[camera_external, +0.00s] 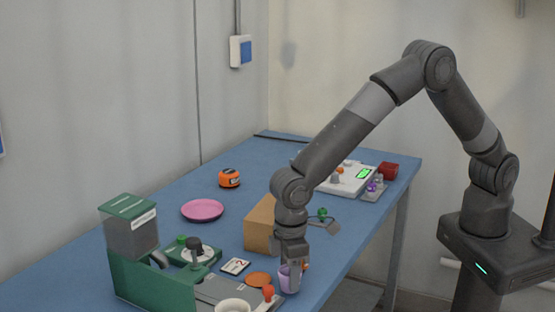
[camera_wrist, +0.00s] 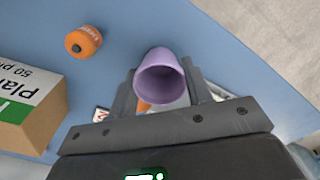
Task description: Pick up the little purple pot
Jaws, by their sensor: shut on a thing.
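The little purple pot (camera_external: 289,279) is near the front right edge of the blue table, at the lower end of my gripper (camera_external: 291,268). In the wrist view the purple pot (camera_wrist: 160,72) sits between the two fingers of my gripper (camera_wrist: 160,88), with its open mouth facing the camera. The fingers are shut on its sides. I cannot tell whether its base touches the table.
A cardboard box (camera_external: 260,226) stands just behind my gripper. A pink plate (camera_external: 202,210) and orange roll (camera_external: 229,178) lie farther back.

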